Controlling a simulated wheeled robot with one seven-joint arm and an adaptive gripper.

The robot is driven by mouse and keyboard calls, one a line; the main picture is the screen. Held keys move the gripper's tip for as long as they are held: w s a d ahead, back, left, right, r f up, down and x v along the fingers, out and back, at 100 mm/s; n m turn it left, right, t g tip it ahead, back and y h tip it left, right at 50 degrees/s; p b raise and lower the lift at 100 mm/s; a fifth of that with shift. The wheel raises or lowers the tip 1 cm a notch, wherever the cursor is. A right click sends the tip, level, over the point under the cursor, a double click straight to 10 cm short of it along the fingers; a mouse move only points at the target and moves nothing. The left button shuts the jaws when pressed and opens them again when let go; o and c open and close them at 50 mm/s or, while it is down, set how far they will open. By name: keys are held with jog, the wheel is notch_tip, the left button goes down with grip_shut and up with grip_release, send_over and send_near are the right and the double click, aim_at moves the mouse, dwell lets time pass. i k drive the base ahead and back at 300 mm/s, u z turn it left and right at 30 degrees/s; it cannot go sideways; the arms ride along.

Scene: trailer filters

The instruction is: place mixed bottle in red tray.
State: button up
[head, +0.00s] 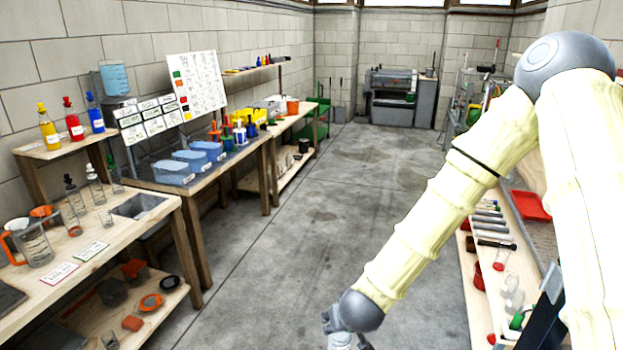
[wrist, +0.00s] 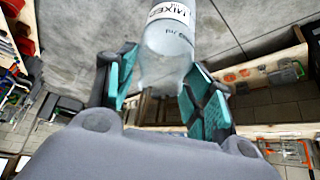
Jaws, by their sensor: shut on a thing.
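My gripper (wrist: 163,92) is shut on a clear bottle (wrist: 168,48) in the wrist view. The bottle sits between the teal finger pads, and its white label reads "MIXED". Grey concrete floor shows behind it. In the head view my arm reaches down toward the lower middle, and the gripper itself is mostly cut off by the bottom edge. A red tray (head: 531,206) lies on the right-hand bench, partly behind my arm. A red shape (wrist: 12,8) also shows at the top left corner of the wrist view; I cannot tell whether it is the tray.
The right bench (head: 480,270) holds several dark-handled tools, red-capped items and glassware. The left bench (head: 60,260) holds beakers, bottles and cards. Blue-lidded tubs (head: 172,172) stand on a table beyond it. The concrete aisle (head: 330,200) between the benches is clear.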

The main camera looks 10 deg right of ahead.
aim_at(532, 214)
jog(key=z, duration=0.15)
jog(key=i, duration=3.1)
jog(key=z, duration=0.4)
jog(key=i, duration=1.4)
jog(key=z, duration=0.4)
jog(key=i, duration=1.4)
jog(key=z, duration=1.25)
jog(key=i, duration=1.4)
jog(key=z, duration=1.1)
jog(key=i, duration=0.7)
jog(key=z, duration=0.25)
